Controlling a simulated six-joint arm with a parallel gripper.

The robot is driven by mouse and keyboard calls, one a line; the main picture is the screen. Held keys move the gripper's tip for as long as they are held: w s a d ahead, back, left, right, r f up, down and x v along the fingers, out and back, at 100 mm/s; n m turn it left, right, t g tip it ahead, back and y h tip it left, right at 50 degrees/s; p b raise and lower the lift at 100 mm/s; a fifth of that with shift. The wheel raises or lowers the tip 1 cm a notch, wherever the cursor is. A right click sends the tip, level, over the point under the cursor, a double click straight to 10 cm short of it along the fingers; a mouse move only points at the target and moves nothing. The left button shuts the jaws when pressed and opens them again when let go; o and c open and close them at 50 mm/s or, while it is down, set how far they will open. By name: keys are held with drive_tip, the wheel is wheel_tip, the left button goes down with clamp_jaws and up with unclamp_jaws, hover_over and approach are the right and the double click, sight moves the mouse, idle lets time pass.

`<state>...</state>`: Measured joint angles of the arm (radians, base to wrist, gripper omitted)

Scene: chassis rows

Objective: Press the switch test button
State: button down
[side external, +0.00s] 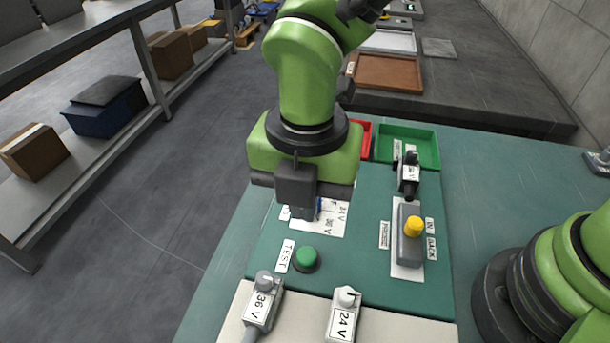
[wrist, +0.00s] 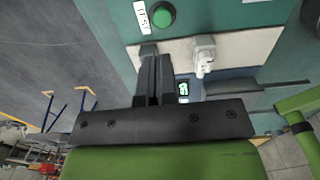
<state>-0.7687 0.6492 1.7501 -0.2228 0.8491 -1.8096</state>
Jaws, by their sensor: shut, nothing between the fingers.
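The green round test button (side external: 307,257) sits in a dark collar on the green panel, beside a white label reading TEST (side external: 285,256). In the wrist view the button (wrist: 162,15) is at the top, beyond my fingertips, with its label (wrist: 142,17) to its left. My gripper (wrist: 149,50) is shut and empty, its fingers together and pointing toward the panel. In the side view my gripper (side external: 303,212) is above the panel, behind the button and apart from it. My arm and wrist hide part of the panel behind it.
Connectors marked 36 V (side external: 262,305) and 24 V (side external: 343,310) stand at the panel's near edge. A grey block with a yellow knob (side external: 412,227) and a grey-black device (side external: 409,172) stand to the right. A green tray (side external: 423,148) and red tray (side external: 365,132) lie behind.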

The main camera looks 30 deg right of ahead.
drive_tip(key=shift+r, duration=1.55)
